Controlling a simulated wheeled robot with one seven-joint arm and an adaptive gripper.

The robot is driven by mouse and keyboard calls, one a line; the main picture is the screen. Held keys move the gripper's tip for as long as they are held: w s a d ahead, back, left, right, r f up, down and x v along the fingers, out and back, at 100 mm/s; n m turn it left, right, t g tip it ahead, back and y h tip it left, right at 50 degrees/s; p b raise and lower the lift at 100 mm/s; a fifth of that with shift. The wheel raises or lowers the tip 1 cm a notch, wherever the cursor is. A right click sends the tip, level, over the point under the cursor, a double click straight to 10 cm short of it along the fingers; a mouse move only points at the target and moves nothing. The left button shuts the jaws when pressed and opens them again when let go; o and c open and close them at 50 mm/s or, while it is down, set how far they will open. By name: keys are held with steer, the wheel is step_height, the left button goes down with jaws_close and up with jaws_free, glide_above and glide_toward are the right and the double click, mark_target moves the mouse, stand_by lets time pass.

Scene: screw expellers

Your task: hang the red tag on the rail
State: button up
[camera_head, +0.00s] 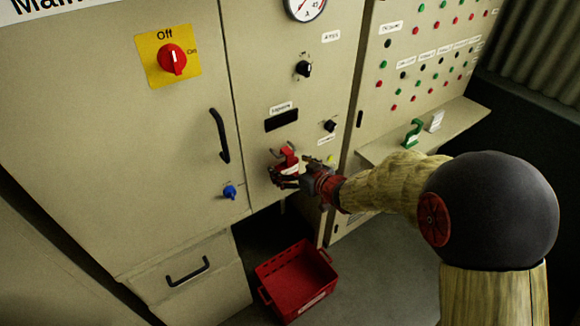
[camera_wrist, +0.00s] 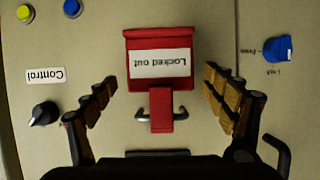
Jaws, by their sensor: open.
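The red tag (camera_head: 287,157) with a white "Locked out" label is at the beige cabinet front; it also shows upside down in the wrist view (camera_wrist: 160,43). Its narrow red neck crosses in front of the small metal rail (camera_wrist: 143,116), whose two bent ends show on either side. The tag appears to hang there, but the contact behind the neck is hidden. My gripper (camera_head: 287,178) is open in front of the tag. In the wrist view, the fingers of my gripper (camera_wrist: 160,84) stand apart on both sides of the tag, with gaps visible.
A dark slot (camera_head: 281,120) and knobs surround the rail. A black door handle (camera_head: 220,136) and blue knob (camera_head: 230,192) are to the left. A shelf (camera_head: 455,117) holds a green hooked piece (camera_head: 412,134) and a white one (camera_head: 435,121). A red crate (camera_head: 268,273) stands on the floor below.

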steer(key=v, duration=1.2)
steer(key=d+f+m+g+h, duration=0.1)
steer(key=d+f+h, duration=0.45)
steer(key=d, duration=0.35)
steer(key=s+d+m+g+h, duration=0.3)
steer(key=s+d, duration=0.5)
steer(key=s, duration=0.1)
steer(key=s+a+r+m+g, duration=0.1)
steer(key=s+r+g, duration=0.15)
steer(key=s, duration=0.45)
steer(key=s+r+m+g, duration=0.1)
steer(key=s+r, duration=0.2)
steer(key=s, duration=0.4)
steer(key=s+a+r+t+y, duration=0.1)
steer(key=s+a+r+t, duration=0.1)
steer(key=r, duration=0.6)
steer(key=s+a, duration=0.1)
steer(key=s, duration=0.1)
steer(key=shift+s+a+m, duration=0.25)
steer(key=shift+s+m, duration=0.05)
steer(key=shift+m, duration=0.1)
